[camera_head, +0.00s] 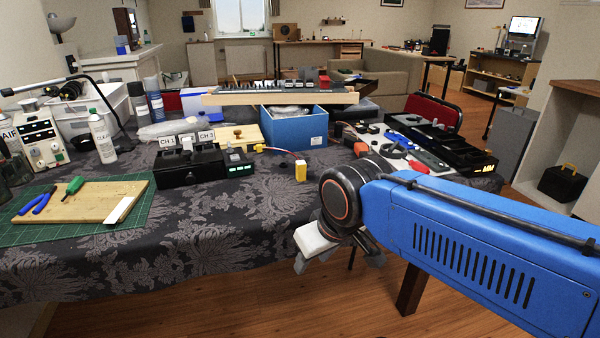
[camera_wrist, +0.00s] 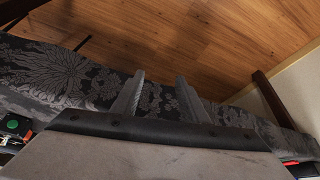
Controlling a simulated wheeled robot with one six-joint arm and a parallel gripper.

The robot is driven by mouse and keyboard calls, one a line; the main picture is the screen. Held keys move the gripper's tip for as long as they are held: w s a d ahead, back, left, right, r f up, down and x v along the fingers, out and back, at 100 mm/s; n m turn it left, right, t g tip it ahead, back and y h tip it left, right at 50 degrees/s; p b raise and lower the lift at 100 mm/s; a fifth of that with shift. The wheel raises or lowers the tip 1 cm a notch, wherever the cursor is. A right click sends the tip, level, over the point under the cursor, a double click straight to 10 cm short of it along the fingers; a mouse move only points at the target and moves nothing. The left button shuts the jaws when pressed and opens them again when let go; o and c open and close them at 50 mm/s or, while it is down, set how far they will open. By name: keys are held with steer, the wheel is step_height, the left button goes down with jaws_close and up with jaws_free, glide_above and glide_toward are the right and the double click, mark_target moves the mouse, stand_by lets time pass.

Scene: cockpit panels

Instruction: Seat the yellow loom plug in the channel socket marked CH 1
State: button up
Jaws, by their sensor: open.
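A black channel box (camera_head: 190,165) stands on the patterned tablecloth in the head view. Its label CH 1 (camera_head: 167,140) is at the left and a CH 3 label (camera_head: 206,135) is to the right; the socket openings are too small to make out. A yellow block-shaped plug (camera_head: 301,171) stands on the cloth right of the box. A smaller yellow piece (camera_head: 259,148) sits nearer the box, by a thin wire. I cannot tell how the wire joins them. My gripper (camera_head: 338,259) is open and empty, in front of the table edge, apart from both. Its fingers (camera_wrist: 160,80) show in the wrist view.
A blue bin (camera_head: 295,128) with a long board across it stands behind the plug. A green mat (camera_head: 140,207) with a wooden board, pliers and screwdriver lies left. Cloth in front of the box is clear.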

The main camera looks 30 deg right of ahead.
steer(key=shift+o, duration=0.5)
step_height(320, 180, up, 22)
steer(key=f+m+g, duration=0.1)
steer(key=m+g, duration=0.4)
steer(key=m, duration=1.6)
glide_above(301, 162)
steer(key=f, duration=1.1)
steer(key=shift+w+d+f, duration=0.1)
steer(key=shift+w+f, duration=0.15)
steer(key=shift+f, duration=0.05)
steer(key=shift+s+f, duration=0.2)
steer(key=shift+f, duration=2.4)
jaws_close()
